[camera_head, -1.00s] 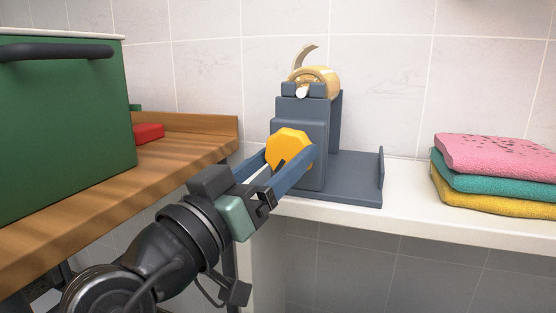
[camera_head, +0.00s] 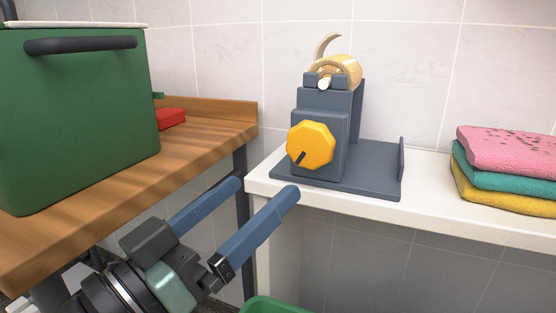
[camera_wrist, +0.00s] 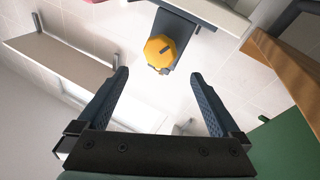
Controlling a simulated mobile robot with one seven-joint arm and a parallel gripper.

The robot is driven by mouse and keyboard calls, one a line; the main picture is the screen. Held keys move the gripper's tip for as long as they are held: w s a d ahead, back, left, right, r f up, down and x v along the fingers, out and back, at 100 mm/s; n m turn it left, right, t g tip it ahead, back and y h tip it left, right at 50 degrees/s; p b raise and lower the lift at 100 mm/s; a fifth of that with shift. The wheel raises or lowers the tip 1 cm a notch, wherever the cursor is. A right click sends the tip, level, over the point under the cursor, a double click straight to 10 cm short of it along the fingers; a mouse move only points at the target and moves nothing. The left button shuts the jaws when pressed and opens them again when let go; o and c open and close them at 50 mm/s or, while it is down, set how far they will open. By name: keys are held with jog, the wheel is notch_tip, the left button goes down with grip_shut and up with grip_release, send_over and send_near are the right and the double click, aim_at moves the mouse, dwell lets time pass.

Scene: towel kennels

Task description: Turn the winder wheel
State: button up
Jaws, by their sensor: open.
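The yellow winder wheel (camera_head: 311,143) is a faceted knob with a dark pointer mark toward its lower left. It sits on the front of the grey-blue winder (camera_head: 345,165), which stands on a white shelf and carries a pale yellow roll (camera_head: 342,72) on top. My gripper (camera_head: 268,190) is open and empty, below and to the left of the wheel and apart from it. In the wrist view the wheel (camera_wrist: 160,51) is ahead, beyond and between the open fingertips (camera_wrist: 160,78).
A wooden counter (camera_head: 150,165) on the left holds a big green bin (camera_head: 75,120) and a red object (camera_head: 171,119). Folded pink, teal and yellow towels (camera_head: 505,170) lie on the white shelf (camera_head: 430,210) at right. A green container's rim (camera_head: 275,306) shows below.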

jog(key=shift+v, duration=1.5)
jog(key=w+d+r+n+t+y+p, duration=0.1)
jog(key=w+d+r+t+y+p, duration=0.15)
jog(key=r, duration=0.35)
jog(key=w+d+r+n+t+y+p, duration=0.1)
jog(key=d+r+t+y+p, duration=0.15)
jog(key=r, duration=0.45)
jog(key=s+d+r+n+t+y+p, duration=0.1)
jog(key=s+r+t+y+p, duration=0.2)
jog(key=r, duration=0.5)
jog(key=s+d+r+n+t+y+p, duration=0.1)
jog(key=s+d+r+t+y+p, duration=0.1)
jog(key=s+r+y, duration=0.45)
notch_tip(320, 180, up, 37)
jog(key=w+h+p, duration=0.2)
jog(key=h+p, duration=0.1)
jog(key=p, duration=3.2)
jog(key=shift+a, duration=0.2)
jog(key=shift+w, duration=0.1)
